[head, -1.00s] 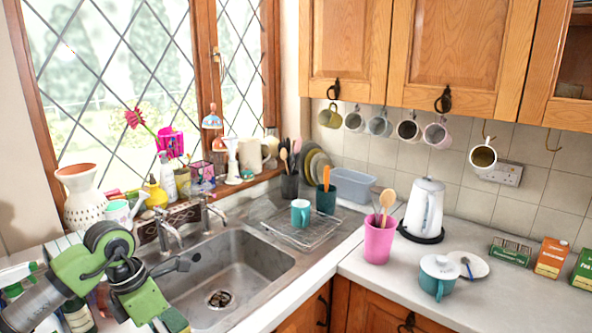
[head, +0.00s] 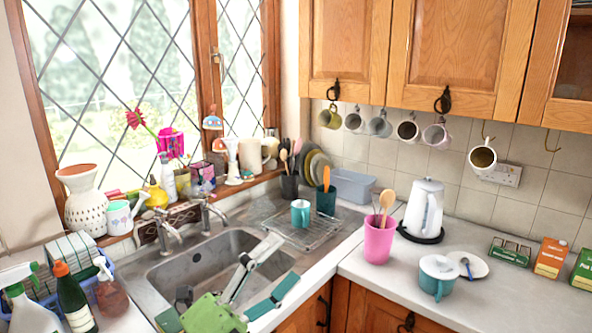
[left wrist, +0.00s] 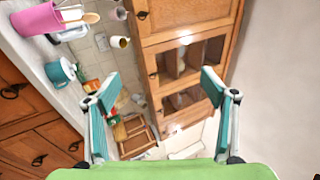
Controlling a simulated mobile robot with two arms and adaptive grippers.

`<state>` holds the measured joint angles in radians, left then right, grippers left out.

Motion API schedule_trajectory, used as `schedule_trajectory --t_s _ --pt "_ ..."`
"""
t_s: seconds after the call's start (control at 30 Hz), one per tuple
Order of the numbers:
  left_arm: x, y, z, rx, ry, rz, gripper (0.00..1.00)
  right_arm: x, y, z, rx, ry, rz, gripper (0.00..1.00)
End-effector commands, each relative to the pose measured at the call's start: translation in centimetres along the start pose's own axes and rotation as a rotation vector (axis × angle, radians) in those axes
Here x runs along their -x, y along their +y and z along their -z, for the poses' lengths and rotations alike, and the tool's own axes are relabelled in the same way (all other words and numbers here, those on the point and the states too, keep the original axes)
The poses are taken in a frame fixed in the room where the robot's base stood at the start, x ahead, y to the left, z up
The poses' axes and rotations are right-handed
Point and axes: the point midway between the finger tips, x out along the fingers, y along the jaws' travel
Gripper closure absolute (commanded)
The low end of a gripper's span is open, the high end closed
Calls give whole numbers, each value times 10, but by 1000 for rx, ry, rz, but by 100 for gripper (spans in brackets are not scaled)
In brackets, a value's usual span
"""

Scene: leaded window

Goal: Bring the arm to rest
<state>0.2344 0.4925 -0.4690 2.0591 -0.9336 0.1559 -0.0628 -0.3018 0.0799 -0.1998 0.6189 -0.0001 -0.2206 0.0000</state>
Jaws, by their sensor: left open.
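My left gripper (head: 277,263) is at the bottom of the head view, in front of the sink's near right corner. Its green body is at the lower edge, and its two teal-tipped fingers are spread apart with nothing between them. In the left wrist view the fingers of my left gripper (left wrist: 160,90) also stand wide apart and empty, with cupboards and the counter beyond. My right gripper is in neither view.
The sink (head: 205,262) lies behind and left of the gripper. A teal mug (head: 300,213) stands on the drainer. Bottles (head: 75,299) stand at left.

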Motion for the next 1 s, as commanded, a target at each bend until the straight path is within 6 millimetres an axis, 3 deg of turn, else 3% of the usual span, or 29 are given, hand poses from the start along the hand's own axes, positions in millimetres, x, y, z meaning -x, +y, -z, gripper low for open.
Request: schedule_trajectory --t_s 0.13,0.23,0.33,0.43,0.6,0.7,0.83,1.0 --pt "37 15 -55 275 -346 6 23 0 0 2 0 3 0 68" --pt "77 41 -84 452 -576 -24 23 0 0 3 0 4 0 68" --pt "128 78 -100 627 -804 -83 23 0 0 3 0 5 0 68" --pt "186 118 -98 798 -1026 -166 23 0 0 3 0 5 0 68" --pt "286 178 -54 1064 -1370 -357 23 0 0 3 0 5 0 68" --pt "332 198 -18 1178 -1520 -470 23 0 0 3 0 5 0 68" --pt "378 210 29 1291 -1668 -607 23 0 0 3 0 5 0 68" --pt "422 211 86 1406 -1812 -771 23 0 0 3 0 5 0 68"
